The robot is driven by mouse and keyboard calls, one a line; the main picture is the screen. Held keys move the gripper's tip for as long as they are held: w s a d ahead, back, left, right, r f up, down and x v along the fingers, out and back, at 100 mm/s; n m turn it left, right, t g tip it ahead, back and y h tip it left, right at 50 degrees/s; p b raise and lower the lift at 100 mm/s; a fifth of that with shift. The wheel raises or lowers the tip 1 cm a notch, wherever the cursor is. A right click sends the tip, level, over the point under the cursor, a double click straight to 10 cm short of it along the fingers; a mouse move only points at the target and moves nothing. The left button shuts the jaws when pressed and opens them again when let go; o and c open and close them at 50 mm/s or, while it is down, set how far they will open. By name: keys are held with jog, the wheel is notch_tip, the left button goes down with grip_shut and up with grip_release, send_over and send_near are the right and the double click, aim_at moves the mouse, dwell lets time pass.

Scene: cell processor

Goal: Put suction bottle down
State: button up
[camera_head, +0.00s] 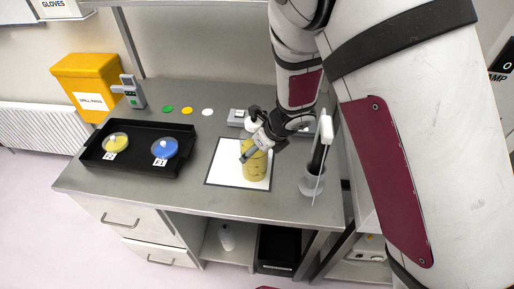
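The suction bottle (256,171), a clear bottle with yellow content, stands upright at the white mat (228,163) with a black border. I cannot tell whether its base touches the mat or is just above it. My gripper (251,152) reaches in from the upper right and lies across the upper part of the bottle. It appears shut on the bottle; the far finger is hidden. The arm and gripper cover part of the bottle's top.
A black tray (131,171) with a yellow dish (116,141) and a blue dish (165,148) stands at left. A grey holder (312,184) with an upright pipette-like tool stands close right of the mat. Coloured discs (187,110) lie behind. The front-left bench top is clear.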

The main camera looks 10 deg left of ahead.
jog(key=shift+o, duration=0.6)
jog(key=shift+r, duration=0.1)
jog(key=p+v, duration=0.1)
jog(key=v, duration=1.1)
jog(key=shift+s+d, duration=0.1)
jog(key=shift+s, duration=0.05)
